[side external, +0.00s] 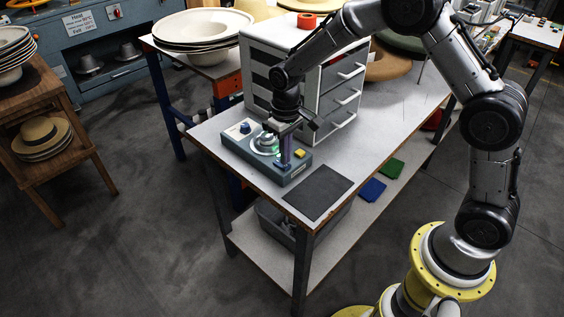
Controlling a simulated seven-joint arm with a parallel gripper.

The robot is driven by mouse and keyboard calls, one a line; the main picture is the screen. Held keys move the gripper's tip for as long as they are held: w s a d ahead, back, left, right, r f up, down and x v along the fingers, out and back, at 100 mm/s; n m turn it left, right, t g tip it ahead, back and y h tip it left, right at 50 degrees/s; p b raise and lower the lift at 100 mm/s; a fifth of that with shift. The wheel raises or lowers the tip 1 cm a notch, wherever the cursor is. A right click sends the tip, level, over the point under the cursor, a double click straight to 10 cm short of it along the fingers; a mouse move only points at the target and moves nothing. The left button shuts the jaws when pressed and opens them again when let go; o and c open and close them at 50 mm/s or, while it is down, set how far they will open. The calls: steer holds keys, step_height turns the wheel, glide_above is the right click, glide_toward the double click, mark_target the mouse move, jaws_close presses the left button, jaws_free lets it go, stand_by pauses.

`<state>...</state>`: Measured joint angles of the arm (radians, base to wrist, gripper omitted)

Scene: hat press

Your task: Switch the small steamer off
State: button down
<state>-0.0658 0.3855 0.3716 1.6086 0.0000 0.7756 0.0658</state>
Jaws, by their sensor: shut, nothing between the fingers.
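The small steamer (293,176) is a low grey-blue box with a pale top near the left end of the table. A round metal part sits in the middle of its top, with a green glow beside it. A blue knob (245,127) is at its left end and a yellow button (300,153) near its right end. My gripper (284,162) points down over the steamer, shut and empty, between the round part and the yellow button. I cannot tell whether its tips touch the steamer. The gripper hides part of the top.
A grey drawer cabinet (338,98) stands on the table (384,118) just behind the steamer. A dark mat (318,197) lies to its right. Blue (372,190) and green (392,169) cloths lie on the lower shelf. The table top right of the cabinet is mostly clear.

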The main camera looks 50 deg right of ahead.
steer(key=shift+f, duration=0.65)
steer(key=shift+r, duration=3.55)
steer(key=s+d+r+t, duration=0.1)
steer(key=s+r+t, duration=0.1)
steer(key=s+r, duration=0.55)
steer(key=s+d+r+t, duration=0.15)
steer(key=s+r, duration=0.25)
steer(key=r, duration=0.6)
steer(key=s+f+t, duration=0.2)
steer(key=s+f, duration=0.2)
steer(key=s, duration=1.2)
steer(key=shift+d, duration=0.2)
